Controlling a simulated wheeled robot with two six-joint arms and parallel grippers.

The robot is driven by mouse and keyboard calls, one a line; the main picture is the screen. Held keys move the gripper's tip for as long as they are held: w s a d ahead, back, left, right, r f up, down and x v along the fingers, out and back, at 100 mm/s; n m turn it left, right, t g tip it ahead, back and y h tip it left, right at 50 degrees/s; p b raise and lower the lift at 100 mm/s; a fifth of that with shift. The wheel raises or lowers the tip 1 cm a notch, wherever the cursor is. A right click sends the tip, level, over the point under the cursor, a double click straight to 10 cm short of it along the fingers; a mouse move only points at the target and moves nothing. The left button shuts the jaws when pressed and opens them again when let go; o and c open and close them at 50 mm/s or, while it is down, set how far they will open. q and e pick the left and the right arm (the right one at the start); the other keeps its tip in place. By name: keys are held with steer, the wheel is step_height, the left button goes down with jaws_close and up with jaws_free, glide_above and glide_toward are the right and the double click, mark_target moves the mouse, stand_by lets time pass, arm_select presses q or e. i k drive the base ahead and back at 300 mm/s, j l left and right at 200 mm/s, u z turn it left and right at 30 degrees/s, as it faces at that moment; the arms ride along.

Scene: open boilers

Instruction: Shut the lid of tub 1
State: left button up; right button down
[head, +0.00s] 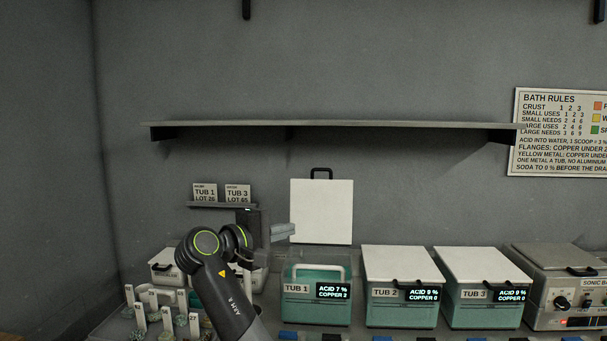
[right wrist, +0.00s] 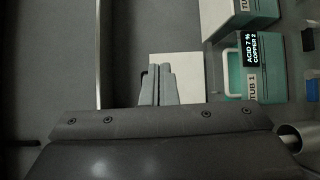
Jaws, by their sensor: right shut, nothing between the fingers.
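Tub 1 (head: 318,307) is a teal, clear-walled box with a pale handle and a display reading acid 7 %, copper 2. Its white lid (head: 321,210) stands upright behind the opening, black handle at the top. In the right wrist view the lid (right wrist: 190,72) lies just beyond the fingers, and tub 1 (right wrist: 232,78) is to the right. My right gripper (head: 291,231) is shut and empty, at the lid's left edge in the head view. I cannot tell whether it touches the lid. In the right wrist view its fingertips (right wrist: 160,66) overlap the lid. My left gripper is not in view.
Tub 2 (head: 401,313) and tub 3 (head: 484,313) stand to the right with lids shut. A sonic bath (head: 560,285) is at the far right. Small numbered tags (head: 153,297) stand at the left. A long shelf (head: 330,125) runs along the wall above.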

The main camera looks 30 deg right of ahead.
mark_target(321, 211)
steer(key=i+l, duration=0.6)
steer(key=i, duration=0.15)
steer(key=i+l, duration=0.6)
steer(key=i, duration=0.1)
